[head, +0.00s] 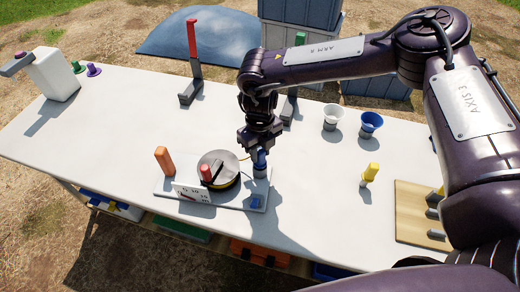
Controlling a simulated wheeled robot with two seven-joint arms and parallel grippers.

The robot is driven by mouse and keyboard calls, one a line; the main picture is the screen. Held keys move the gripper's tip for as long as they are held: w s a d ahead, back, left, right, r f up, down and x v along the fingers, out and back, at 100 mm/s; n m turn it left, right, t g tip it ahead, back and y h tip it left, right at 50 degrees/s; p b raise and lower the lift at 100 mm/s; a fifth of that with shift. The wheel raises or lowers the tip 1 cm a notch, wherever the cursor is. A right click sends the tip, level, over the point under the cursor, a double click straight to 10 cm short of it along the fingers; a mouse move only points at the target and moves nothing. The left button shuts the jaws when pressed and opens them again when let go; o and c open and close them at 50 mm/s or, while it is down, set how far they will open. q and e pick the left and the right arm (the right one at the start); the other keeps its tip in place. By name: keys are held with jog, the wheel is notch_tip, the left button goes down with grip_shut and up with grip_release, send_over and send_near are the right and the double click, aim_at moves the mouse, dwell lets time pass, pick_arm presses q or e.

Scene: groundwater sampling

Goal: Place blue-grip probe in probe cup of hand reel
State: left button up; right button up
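The hand reel (217,171) sits on a light base plate (230,200) near the table's front edge, with a black and yellow drum and a red knob. My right gripper (258,149) points down at the right side of the reel. It appears shut on the blue-grip probe (261,158), whose blue part shows just below the fingers. A small grey cylinder, likely the probe cup (260,172), is directly beneath the blue grip. The probe's lower end is hidden, and I cannot tell how deep it is in the cup. My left gripper is out of view.
An orange-handled post (164,160) rises at the plate's left corner. A white cup (332,115), a blue cup (371,123) and a yellow-grip tool (370,174) stand to the right. A red-topped stand (194,60) is behind. The table's left part is mostly clear.

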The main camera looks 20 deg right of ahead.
jog(key=o, duration=0.3)
jog(key=shift+r, duration=0.2)
notch_tip(320, 180, up, 12)
jog(key=shift+r+b, duration=0.1)
jog(key=shift+b, duration=0.9)
